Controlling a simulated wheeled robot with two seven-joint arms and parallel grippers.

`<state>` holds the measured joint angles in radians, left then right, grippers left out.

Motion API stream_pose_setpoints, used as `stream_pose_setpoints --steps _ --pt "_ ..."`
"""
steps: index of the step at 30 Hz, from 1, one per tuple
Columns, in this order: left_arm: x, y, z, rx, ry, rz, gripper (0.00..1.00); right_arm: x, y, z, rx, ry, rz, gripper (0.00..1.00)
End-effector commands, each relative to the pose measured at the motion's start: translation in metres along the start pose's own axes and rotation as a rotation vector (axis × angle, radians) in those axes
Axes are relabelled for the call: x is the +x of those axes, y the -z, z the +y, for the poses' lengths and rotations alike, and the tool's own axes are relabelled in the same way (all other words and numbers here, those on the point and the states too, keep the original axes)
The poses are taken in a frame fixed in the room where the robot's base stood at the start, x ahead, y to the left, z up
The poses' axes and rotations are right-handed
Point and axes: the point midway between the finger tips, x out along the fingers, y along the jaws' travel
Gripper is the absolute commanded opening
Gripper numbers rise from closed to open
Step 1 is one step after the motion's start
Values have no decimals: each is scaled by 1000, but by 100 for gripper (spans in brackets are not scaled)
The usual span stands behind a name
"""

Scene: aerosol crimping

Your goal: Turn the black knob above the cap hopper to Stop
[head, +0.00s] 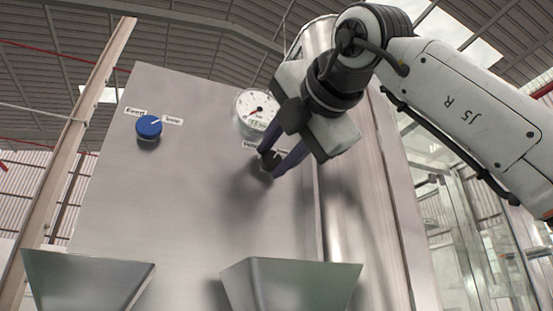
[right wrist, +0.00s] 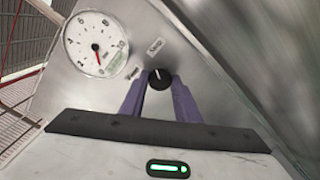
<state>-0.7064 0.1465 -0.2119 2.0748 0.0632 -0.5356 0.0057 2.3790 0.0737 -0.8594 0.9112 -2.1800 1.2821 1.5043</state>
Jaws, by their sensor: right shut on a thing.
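The black knob (head: 268,160) sits on the sloping metal panel (head: 200,190), below the round gauge and above the right hopper (head: 292,285). My right gripper (head: 280,163) reaches in from the upper right, its dark purple fingers shut on the knob from both sides. In the right wrist view the knob (right wrist: 159,78) lies between the fingertips. Its white mark points up and slightly left, closer to the upper label (right wrist: 155,46) than to the left label (right wrist: 132,73). The label words are too small to read surely. My left gripper is out of view.
A blue knob (head: 149,127) with two labels is at the panel's upper left. The white gauge (head: 257,110) is close beside my right gripper. A second metal hopper (head: 88,280) is at lower left. A metal column (head: 345,200) stands right of the panel.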

Motion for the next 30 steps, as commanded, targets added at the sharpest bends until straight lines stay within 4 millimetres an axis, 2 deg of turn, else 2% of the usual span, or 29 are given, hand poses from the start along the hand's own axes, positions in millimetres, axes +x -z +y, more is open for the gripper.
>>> stream_pose_setpoints --steps 12,30 --pt "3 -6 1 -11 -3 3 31 -1 -1 0 226 -1 -2 7" --pt "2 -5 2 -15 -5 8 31 0 -1 0 272 -1 -2 7"
